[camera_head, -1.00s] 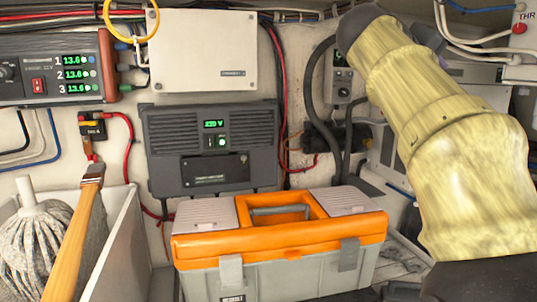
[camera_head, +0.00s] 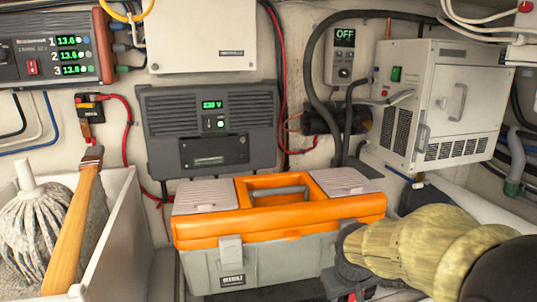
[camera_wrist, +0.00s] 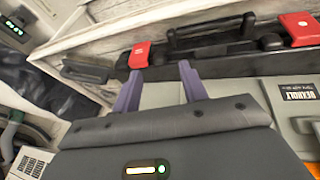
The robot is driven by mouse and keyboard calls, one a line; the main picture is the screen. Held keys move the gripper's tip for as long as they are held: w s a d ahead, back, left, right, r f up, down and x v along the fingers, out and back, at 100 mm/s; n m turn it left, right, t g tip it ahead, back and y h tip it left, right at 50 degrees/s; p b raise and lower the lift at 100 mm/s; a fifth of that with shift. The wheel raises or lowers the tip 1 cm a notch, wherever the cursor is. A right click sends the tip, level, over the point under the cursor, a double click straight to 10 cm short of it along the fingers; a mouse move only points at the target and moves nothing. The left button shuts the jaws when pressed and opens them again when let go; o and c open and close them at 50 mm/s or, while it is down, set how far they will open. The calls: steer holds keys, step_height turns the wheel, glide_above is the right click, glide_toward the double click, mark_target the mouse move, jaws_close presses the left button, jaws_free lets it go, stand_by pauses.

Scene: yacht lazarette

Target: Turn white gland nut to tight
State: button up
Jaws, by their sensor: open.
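I cannot make out a white gland nut for certain in either view. A grey-green collar (camera_head: 514,187) sits on a hose at the far right of the head view, but it does not look white. My gripper (camera_wrist: 160,72) shows two purple fingers standing apart in the wrist view, with nothing between them. They point toward a dark case (camera_wrist: 205,55) with red latches. In the head view my yellow-sleeved arm reaches in from the lower right, and its dark wrist is low beside the toolbox. The fingers are not distinguishable there.
A white bin (camera_head: 118,235) holds a mop (camera_head: 45,235) and brush (camera_head: 78,215). A white cabinet (camera_head: 440,100) and a dark 230 V unit (camera_head: 205,130) are behind.

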steer(key=s+a+f+m+g+y, duration=0.1)
steer(key=s+a+f+m+g, duration=0.1)
steer(key=s+f, duration=0.7)
step_height(320, 180, down, 10)
steer(key=s+b, duration=0.1)
steer(key=b, duration=0.9)
steer(key=shift+r, duration=0.2)
steer(key=shift+s+d, duration=0.1)
steer(key=shift+c, duration=0.7)
steer(key=shift+d, duration=0.1)
